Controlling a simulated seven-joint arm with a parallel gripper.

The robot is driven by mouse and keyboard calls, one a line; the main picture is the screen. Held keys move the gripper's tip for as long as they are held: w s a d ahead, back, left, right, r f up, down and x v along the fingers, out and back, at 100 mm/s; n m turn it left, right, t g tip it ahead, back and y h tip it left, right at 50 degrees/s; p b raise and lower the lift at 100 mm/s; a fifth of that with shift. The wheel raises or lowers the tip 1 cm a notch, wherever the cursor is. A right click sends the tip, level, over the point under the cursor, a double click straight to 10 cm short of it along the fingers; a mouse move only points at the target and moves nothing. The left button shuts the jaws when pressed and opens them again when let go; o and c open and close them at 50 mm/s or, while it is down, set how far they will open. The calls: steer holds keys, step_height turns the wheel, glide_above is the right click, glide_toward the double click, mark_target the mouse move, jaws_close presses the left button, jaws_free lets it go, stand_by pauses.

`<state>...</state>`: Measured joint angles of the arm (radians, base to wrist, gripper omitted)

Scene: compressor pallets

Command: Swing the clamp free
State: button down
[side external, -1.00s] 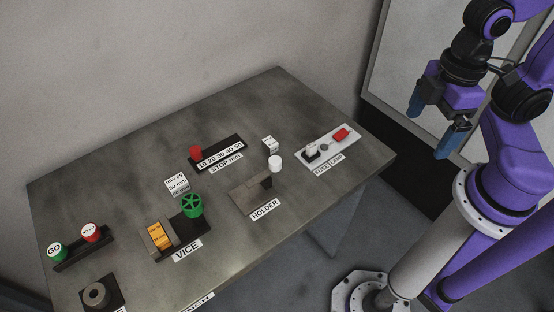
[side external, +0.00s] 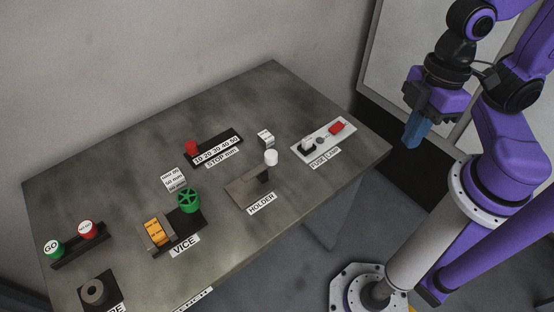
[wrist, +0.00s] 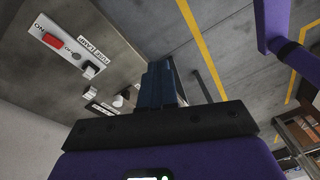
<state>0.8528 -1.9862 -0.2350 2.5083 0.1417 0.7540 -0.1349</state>
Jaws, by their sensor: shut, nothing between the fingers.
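No part labelled as a clamp is legible. The vice (side external: 192,222), with an orange block (side external: 154,232) and a green handwheel (side external: 188,200), sits near the table's front left. The holder (side external: 243,189) is a flat brownish plate with a dark upright piece and a white round knob (side external: 271,158) behind it. My gripper (side external: 412,142) is in the air to the right of the table, well apart from everything on it. Its blue fingers are together and empty; they also show in the wrist view (wrist: 164,68).
A fuse and lamp panel (side external: 323,141) with a red switch (side external: 336,127) lies at the table's right edge. A stop scale (side external: 214,146) with a red knob stands at the back. GO and red buttons (side external: 80,247) are at left. The table's back left is bare.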

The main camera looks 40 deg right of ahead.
mark_target(271, 155)
steer(key=a+f+n+y, duration=0.1)
steer(key=a+f+y, duration=0.15)
steer(key=a, duration=0.45)
steer(key=w+a+f+t, duration=0.4)
steer(key=w+f+t, duration=0.1)
steer(key=w, duration=0.5)
steer(key=shift+f+n+t+h, duration=0.3)
steer(key=shift+f+t+h, duration=0.05)
steer(key=shift+t, duration=0.55)
steer(key=shift+a+f, duration=0.1)
steer(key=x, duration=1)
steer(key=shift+w+d, duration=0.2)
steer(key=shift+w, duration=1)
steer(key=shift+w+d, duration=0.1)
steer(key=shift+w, duration=0.65)
